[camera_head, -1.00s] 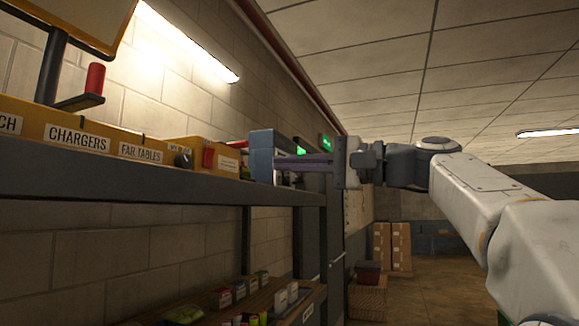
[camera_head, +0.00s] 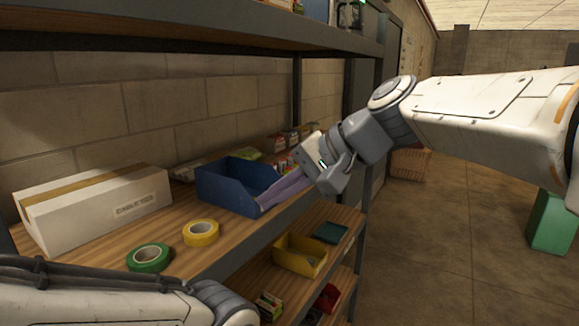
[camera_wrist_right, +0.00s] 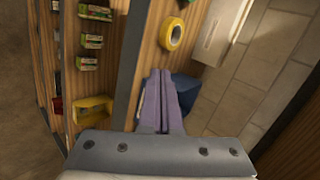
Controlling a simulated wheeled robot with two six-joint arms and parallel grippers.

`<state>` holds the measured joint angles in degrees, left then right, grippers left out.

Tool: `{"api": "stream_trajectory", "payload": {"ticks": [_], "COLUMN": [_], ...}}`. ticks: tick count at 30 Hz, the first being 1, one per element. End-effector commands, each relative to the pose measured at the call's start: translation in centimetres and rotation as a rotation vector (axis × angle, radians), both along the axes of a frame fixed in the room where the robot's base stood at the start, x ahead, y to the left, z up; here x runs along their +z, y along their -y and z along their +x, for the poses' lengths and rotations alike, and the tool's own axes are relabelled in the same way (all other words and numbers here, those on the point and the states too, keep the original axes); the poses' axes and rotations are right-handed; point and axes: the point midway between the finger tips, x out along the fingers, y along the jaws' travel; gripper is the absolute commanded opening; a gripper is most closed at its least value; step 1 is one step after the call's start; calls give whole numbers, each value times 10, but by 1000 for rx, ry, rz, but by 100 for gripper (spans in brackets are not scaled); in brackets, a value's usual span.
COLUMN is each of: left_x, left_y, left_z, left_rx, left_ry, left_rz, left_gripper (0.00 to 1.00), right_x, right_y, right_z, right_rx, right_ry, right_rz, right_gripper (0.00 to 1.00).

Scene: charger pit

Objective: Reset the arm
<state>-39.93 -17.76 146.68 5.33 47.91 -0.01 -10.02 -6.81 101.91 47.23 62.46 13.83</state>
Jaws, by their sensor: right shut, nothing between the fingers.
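My right gripper (camera_head: 283,190) comes in from the right in the head view, with its purple fingers pointing left and down. The fingers are together and empty, in front of the right side of a blue open bin (camera_head: 222,187) on the wooden shelf. I cannot tell whether they touch the bin. The right wrist view shows the same closed fingers (camera_wrist_right: 161,85), with part of the blue bin (camera_wrist_right: 187,88) beside them. Part of my left arm shows at the lower left of the head view; its gripper is out of view.
A white cable-ties box (camera_head: 95,205), a yellow tape roll (camera_head: 201,233) and a green tape roll (camera_head: 149,257) stand on the shelf. A yellow bin (camera_head: 300,258) is on the shelf below. A grey upper shelf (camera_head: 200,32) runs overhead. Open floor lies to the right.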

Motion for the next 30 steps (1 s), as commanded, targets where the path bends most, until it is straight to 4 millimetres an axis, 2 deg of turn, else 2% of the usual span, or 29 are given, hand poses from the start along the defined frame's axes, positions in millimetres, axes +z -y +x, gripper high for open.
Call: {"api": "stream_trajectory", "payload": {"ticks": [1,4,9,12,15,18,21,30], "left_x": [0,0,0,0,0,0,0,0], "left_y": [0,0,0,0,0,0,0,0], "left_z": [0,0,0,0,0,0,0,0], "left_rx": [0,0,0,0,0,0,0,0], "left_ry": [0,0,0,0,0,0,0,0], "left_rz": [0,0,0,0,0,0,0,0], "left_gripper": [50,50,50,50,50,50,50,50], "right_x": [-30,-84,-167,-204,-230,-245,-251,-252], "right_y": [-6,-7,13,32,52,66,73,73], "right_z": [-21,-60,-131,-166,-191,-205,-210,-210], "right_rx": [62,184,451,613,750,839,878,882], "right_ry": [-14,-17,14,49,85,113,124,124], "right_rz": [-77,-236,-502,-635,-734,-793,-818,-821], "right_gripper": [0,0,0,0,0,0,0,0]}}
